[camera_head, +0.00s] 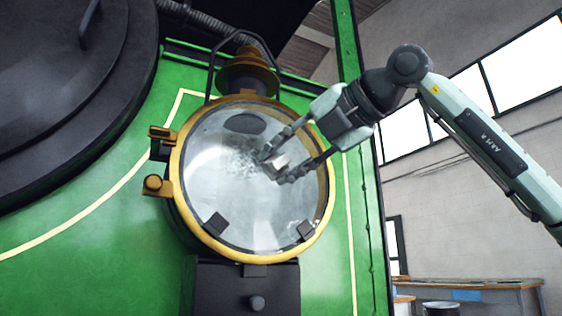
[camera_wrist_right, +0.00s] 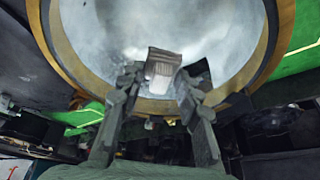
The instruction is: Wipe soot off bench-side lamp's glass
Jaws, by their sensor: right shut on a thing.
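The big round lamp has a brass rim (camera_head: 178,205) and stands on the green tram front, nearest the bench side. Its glass (camera_head: 255,215) shows a speckled greyish patch (camera_head: 238,162) left of my gripper and a dark oval near the top; I cannot tell whether the oval is soot or a reflection. My right gripper (camera_head: 275,167) is in front of the glass, shut on a small pale grey pad (camera_head: 281,159), possibly folded cloth. In the right wrist view the pad (camera_wrist_right: 162,69) sits between the fingertips, at or close to the glass; contact is unclear. My left gripper is out of view.
A brass hinge or latch (camera_head: 158,185) sticks out left of the rim. A dark chimney (camera_head: 248,75) with a wire guard tops the lamp, and a dark bracket (camera_head: 245,288) sits below. A workbench (camera_head: 480,286) stands at the lower right by the wall.

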